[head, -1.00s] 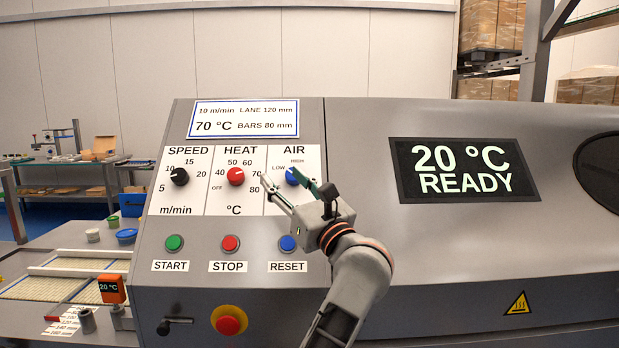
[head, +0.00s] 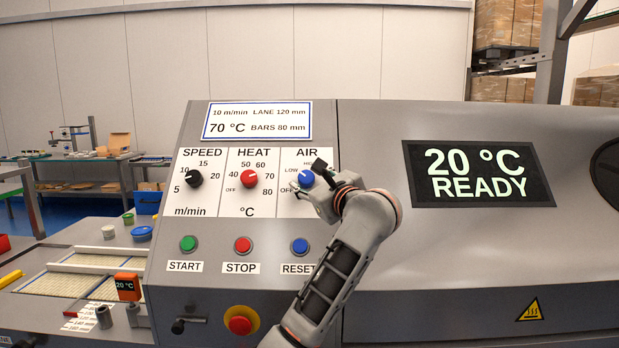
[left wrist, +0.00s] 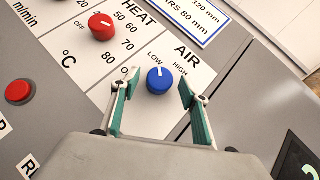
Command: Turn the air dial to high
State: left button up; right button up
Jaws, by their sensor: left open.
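The blue air dial (head: 306,179) is on the sloped panel under the word AIR, partly covered by my gripper in the head view. In the left wrist view the blue dial (left wrist: 160,80) shows fully, and its white mark appears to point toward LOW; HIGH is printed to the right. My left gripper (left wrist: 157,96) is open, with one green-padded finger on each side of the dial and visible gaps to it. In the head view my left gripper (head: 312,190) is at the dial, its fingers largely hidden. My right gripper is not in view.
The red heat dial (head: 249,178) and black speed dial (head: 194,179) are to the left. Green start (head: 188,244), red stop (head: 242,245) and blue reset (head: 299,246) buttons are below. A display (head: 479,174) reads 20 °C READY. A red knob (head: 239,321) is lower down.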

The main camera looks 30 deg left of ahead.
pick_arm(q)
jog(key=shift+w+a, duration=0.1)
jog(key=shift+a, duration=0.1)
jog(key=shift+c, duration=0.5)
jog(key=c, duration=1)
